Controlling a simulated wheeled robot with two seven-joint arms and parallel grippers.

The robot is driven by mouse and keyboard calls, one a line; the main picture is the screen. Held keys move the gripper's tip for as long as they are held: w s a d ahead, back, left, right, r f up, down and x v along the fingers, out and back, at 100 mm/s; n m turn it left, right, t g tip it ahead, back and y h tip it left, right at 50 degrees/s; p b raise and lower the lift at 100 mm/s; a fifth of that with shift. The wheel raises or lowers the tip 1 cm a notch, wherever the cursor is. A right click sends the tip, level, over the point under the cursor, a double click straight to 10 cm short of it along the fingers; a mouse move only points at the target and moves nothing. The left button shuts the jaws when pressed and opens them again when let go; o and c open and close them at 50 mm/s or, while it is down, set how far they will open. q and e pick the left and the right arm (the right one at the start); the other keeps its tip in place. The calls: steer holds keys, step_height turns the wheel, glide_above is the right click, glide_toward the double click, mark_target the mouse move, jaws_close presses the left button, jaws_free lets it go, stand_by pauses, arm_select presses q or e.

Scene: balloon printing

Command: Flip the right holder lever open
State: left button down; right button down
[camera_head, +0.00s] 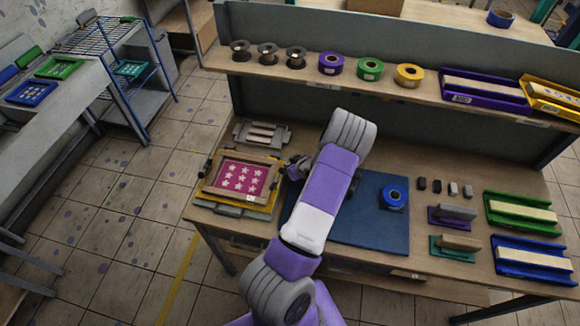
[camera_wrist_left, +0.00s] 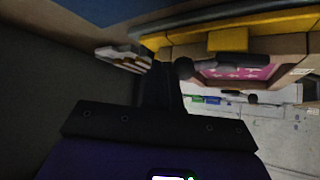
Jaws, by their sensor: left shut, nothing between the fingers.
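The printing frame (camera_head: 262,165) has a wooden rim around a pink screen (camera_head: 240,178) with white stars, on a yellow base at the workbench's left end. My left gripper (camera_head: 298,168) is at the frame's right side, shut and empty. In the left wrist view, the gripper (camera_wrist_left: 160,85) points at the frame's yellow edge (camera_wrist_left: 270,24). Dark rounded parts (camera_wrist_left: 184,68), possibly the holder lever, show close beside the fingers; I cannot tell whether they touch. In the head view the right lever is not clear behind the gripper. My right gripper is out of view.
A blue mat (camera_head: 372,215) lies under my left arm, with a blue tape roll (camera_head: 393,198) on it. A grey rack with light strips (camera_head: 262,133) stands behind the frame. Several trays and blocks fill the bench's right side. A shelf (camera_head: 330,82) with rolls runs above.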

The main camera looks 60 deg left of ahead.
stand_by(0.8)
arm_select(q)
steer(key=shift+w+d+r, duration=0.15)
steer(key=shift+w+d, duration=0.05)
steer(key=shift+d, duration=0.05)
steer(key=w+d, duration=0.1)
steer(key=w+d+r+p, duration=0.1)
steer(key=w+d+p, duration=0.1)
steer(key=shift+w+r, duration=0.35)
steer(key=shift+r, duration=0.05)
steer(key=w+d+r, duration=0.1)
steer(key=w+d+r+p, duration=0.1)
steer(key=r, duration=0.1)
steer(key=w+d+r, duration=0.1)
steer(key=d+r, duration=0.1)
steer(key=shift+w+r, duration=0.15)
steer(key=shift+w+d+r, duration=0.15)
steer(key=shift+w, duration=0.1)
steer(key=shift+s, duration=0.1)
